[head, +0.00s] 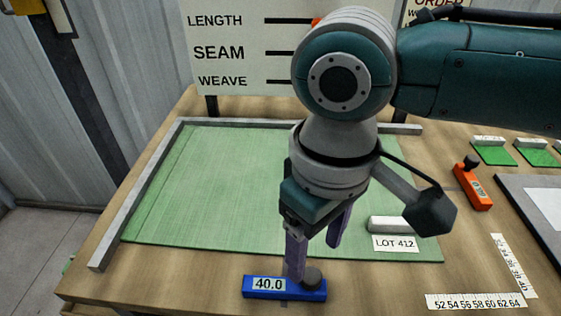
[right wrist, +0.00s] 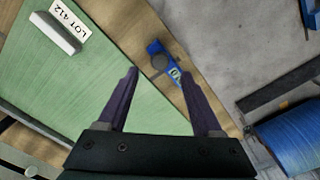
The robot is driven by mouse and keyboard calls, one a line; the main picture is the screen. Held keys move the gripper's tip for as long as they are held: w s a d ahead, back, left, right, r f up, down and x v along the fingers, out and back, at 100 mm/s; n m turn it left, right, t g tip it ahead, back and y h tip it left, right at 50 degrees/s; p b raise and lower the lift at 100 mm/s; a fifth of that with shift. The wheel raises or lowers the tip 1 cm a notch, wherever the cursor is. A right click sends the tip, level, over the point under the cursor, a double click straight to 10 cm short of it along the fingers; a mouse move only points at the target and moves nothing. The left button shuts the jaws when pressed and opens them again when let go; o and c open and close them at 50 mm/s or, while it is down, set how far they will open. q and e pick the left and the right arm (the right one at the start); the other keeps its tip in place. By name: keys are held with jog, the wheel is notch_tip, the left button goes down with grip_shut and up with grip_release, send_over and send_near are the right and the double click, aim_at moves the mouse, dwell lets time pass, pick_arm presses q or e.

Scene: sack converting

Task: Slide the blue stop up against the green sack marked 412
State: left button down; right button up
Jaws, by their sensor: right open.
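The green sack (head: 205,190) lies flat on the wooden table, with a tag reading LOT 412 (head: 395,243) and a pale block near its right front corner. It also shows in the right wrist view (right wrist: 60,95). The blue stop (head: 312,292), labelled 40.0 and with a dark knob, sits at the table's front edge. A strip of bare wood separates it from the sack. It shows beyond the fingertips in the right wrist view (right wrist: 172,76). My right gripper (head: 316,255) is open above and behind the stop, holding nothing. My left gripper is not in view.
A grey rail (head: 137,192) borders the sack on the left and back. An orange stop (head: 472,185), green swatches (head: 494,152) and a grey board (head: 515,205) lie to the right. Ruler strips (head: 475,301) lie at front right. A sign board (head: 235,50) stands behind.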

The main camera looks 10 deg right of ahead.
notch_tip(320, 180, up, 4)
jog(key=shift+r, duration=0.2)
dwell(0.3)
jog(key=s+a+t+y+p, duration=0.1)
jog(key=s+a+y+p, duration=0.1)
jog(key=s+a+y, duration=0.35)
jog(key=s+d+r+m+t+h+p, duration=0.1)
jog(key=s+d+m+h, duration=0.2)
jog(key=d, duration=0.4)
jog(key=s+d+r+m+t+h, duration=0.1)
jog(key=s+d+t+h, duration=0.1)
jog(key=s+d, duration=0.4)
notch_tip(320, 180, up, 38)
jog(key=d+p, duration=0.1)
jog(key=p, duration=3.7)
jog(key=shift+w+d, duration=0.2)
jog(key=shift+w, duration=0.15)
jog(key=shift+f, duration=0.1)
